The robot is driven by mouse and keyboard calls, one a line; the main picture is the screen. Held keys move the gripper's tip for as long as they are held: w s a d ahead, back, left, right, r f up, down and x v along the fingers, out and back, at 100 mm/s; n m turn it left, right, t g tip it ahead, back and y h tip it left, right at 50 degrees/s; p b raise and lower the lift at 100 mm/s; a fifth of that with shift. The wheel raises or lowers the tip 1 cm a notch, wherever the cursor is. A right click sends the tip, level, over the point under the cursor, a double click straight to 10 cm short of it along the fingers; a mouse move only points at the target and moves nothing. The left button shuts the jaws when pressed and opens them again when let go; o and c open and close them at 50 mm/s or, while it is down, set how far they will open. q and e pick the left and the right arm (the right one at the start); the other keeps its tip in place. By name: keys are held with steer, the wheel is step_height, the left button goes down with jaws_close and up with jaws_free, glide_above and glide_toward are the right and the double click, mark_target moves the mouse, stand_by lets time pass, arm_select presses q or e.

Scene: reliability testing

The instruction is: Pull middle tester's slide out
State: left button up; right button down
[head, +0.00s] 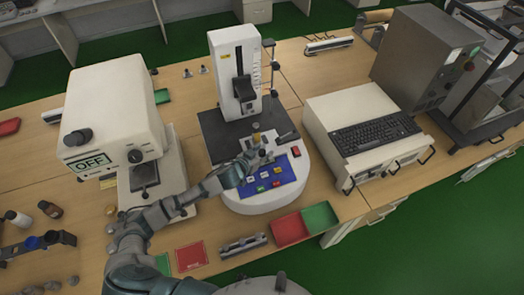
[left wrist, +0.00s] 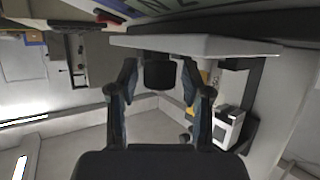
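The middle tester (head: 236,70) is a white upright column on a dark base plate, with a rounded white front and a blue button panel (head: 275,180). My left gripper (head: 262,155) is over the panel's back edge, in front of the column. In the left wrist view, my left gripper (left wrist: 160,75) has its two fingers apart. A dark block (left wrist: 160,72) under a pale plate (left wrist: 215,45) shows between the fingertips, with narrow gaps visible beside it. I cannot tell whether this block is the slide's handle. My right gripper is not in view.
A white tester (head: 112,105) marked OFF stands at left. A white case (head: 350,115) with a keyboard (head: 376,133) stands at right. Red (head: 290,229) and green (head: 320,217) trays and a metal part (head: 243,244) lie along the table's front edge.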

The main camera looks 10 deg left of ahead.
arm_select(q)
steer(key=shift+s, duration=0.1)
steer(key=v, duration=1.1)
steer(key=shift+s+a, duration=0.25)
